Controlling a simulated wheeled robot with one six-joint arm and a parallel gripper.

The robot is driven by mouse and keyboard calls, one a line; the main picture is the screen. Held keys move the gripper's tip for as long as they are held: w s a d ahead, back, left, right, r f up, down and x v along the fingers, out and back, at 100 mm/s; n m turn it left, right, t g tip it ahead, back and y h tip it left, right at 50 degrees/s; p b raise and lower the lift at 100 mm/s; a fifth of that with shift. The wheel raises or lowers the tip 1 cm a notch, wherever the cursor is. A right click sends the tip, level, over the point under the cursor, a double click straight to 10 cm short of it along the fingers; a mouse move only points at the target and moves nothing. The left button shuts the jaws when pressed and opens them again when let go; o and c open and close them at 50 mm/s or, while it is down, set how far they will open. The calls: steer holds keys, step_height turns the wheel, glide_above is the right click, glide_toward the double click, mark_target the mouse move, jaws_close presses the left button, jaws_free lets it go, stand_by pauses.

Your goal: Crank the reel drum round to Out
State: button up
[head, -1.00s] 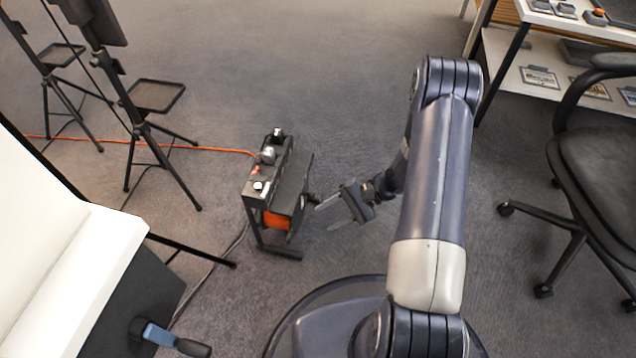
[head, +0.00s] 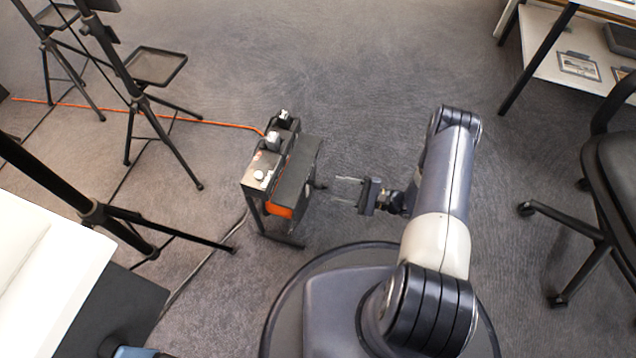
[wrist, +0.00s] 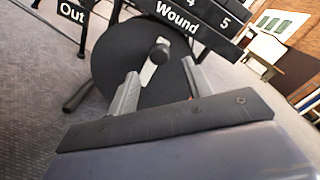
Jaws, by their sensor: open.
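The reel unit (head: 262,176) stands on the floor left of my gripper, a dark box on a stand with an orange cable wound inside. In the wrist view its round black drum (wrist: 126,75) faces me, with a pale crank arm (wrist: 149,73) and a dark knob (wrist: 160,50) pointing up and slightly right. A label reading "Out" (wrist: 72,11) is at upper left, and "Wound" (wrist: 177,16) is above the drum. My gripper (head: 347,189) is open and empty. Its fingers point at the drum side, one on each side of the crank in the wrist view, apparently short of the knob.
An orange cable (head: 190,121) runs left across the carpet from the reel. Tripod stands (head: 140,100) are at the left, with legs reaching near the reel. An office chair (head: 600,170) and a table (head: 560,70) are at the right. The carpet behind the reel is clear.

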mark_target(317, 185)
steer(key=b+x, duration=0.1)
steer(key=x, duration=0.7)
steer(key=shift+b, duration=0.35)
steer(key=shift+c, duration=0.3)
steer(key=shift+s, duration=0.1)
jaws_close()
